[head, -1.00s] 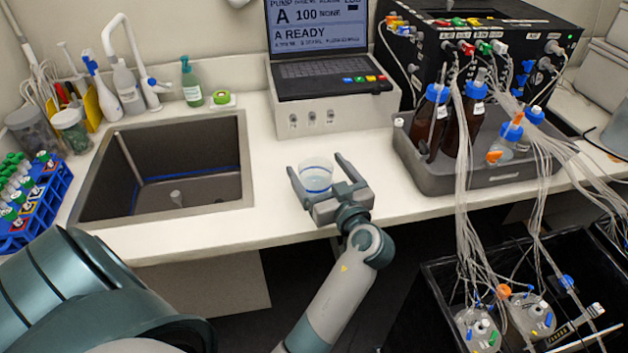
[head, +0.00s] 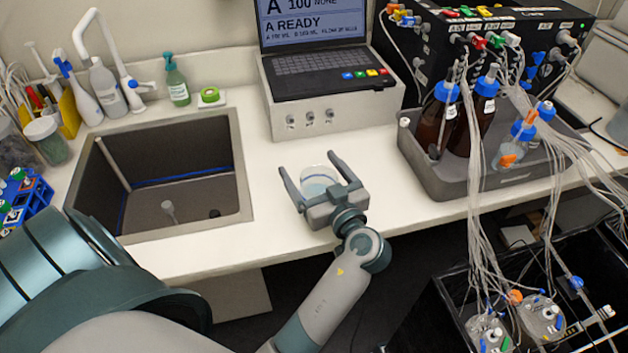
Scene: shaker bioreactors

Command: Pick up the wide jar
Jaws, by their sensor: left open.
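The wide jar (head: 318,181) is a short, clear vessel with a bluish tint. The palm and right finger hide part of the jar. I cannot tell whether either finger touches it. My right gripper is out of view.
The sink (head: 165,180) lies left of the jar. The pump unit with its laptop-like screen (head: 330,85) stands behind. A grey tray (head: 450,183) with brown bottles and tubing is at the right.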

